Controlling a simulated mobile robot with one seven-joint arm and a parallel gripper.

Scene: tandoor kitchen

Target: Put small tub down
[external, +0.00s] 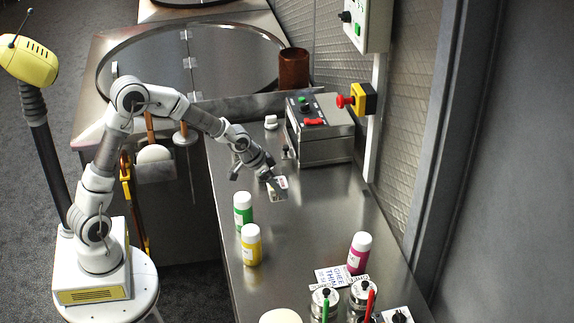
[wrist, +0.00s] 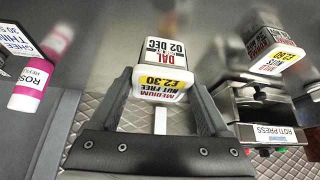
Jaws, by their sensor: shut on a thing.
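The small tub (wrist: 165,58) is a pale box-like tub with a white label reading DAL 02 DEC and a yellow £2.30 strip. In the wrist view my gripper (wrist: 163,92) is shut on it, one finger on each side. In the external view my gripper (external: 275,181) is over the steel counter (external: 325,205), with the tub (external: 279,188) partly hidden at its fingertips. I cannot tell whether the tub touches the counter.
A roti press (external: 325,137) stands behind my gripper. Another labelled tub (wrist: 268,48) shows near it. Green (external: 243,210), yellow (external: 251,245) and pink (external: 359,253) bottles stand toward the front. Lidded pots (external: 324,303) are at the front edge. Mid-counter is clear.

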